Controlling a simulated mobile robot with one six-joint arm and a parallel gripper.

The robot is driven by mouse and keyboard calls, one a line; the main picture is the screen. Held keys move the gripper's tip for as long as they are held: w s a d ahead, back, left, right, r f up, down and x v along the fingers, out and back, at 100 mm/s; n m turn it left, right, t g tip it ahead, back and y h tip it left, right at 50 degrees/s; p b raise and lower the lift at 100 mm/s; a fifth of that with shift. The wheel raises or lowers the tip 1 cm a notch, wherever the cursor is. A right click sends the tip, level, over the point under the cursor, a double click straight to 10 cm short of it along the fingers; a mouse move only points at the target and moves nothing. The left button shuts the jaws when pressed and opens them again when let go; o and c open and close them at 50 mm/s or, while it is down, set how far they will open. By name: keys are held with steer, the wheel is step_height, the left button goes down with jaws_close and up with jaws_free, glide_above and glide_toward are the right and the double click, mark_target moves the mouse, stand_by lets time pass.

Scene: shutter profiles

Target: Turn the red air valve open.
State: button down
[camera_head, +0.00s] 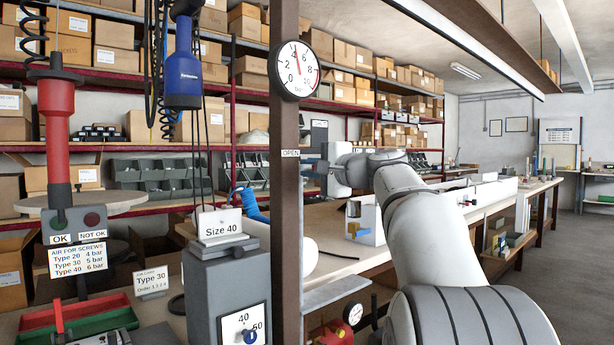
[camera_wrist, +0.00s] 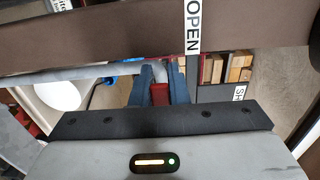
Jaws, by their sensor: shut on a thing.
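In the wrist view the red valve handle (camera_wrist: 160,94) sits between the two blue-grey fingers of my gripper (camera_wrist: 160,72), which are shut on it. Only a short piece of the handle shows; the valve body is hidden. A grey pipe end (camera_wrist: 125,69) meets the fingertips. An OPEN label (camera_wrist: 192,27) is on the brown post just beyond and right of the fingers. A partly cut-off label starting "SH" (camera_wrist: 239,92) lies further right. In the head view the OPEN label (camera_head: 290,153) shows on the post, but the valve and my fingertips cannot be made out.
The brown post (camera_head: 287,220) stands close to my gripper. A round gauge (camera_head: 294,70) on it has its needle pointing nearly straight up. A sign (camera_head: 77,260) lists air pressures by type. A grey Size 40 unit (camera_head: 225,285) stands left of the post.

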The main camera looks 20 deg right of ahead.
steer(key=shift+f, duration=0.25)
steer(key=c, duration=1.4)
jaws_free()
steer(key=shift+r, duration=0.1)
steer(key=shift+s, duration=0.1)
steer(key=v, duration=0.7)
steer(key=shift+s+d, duration=0.15)
steer(key=shift+s, duration=0.2)
steer(key=shift+r, duration=0.1)
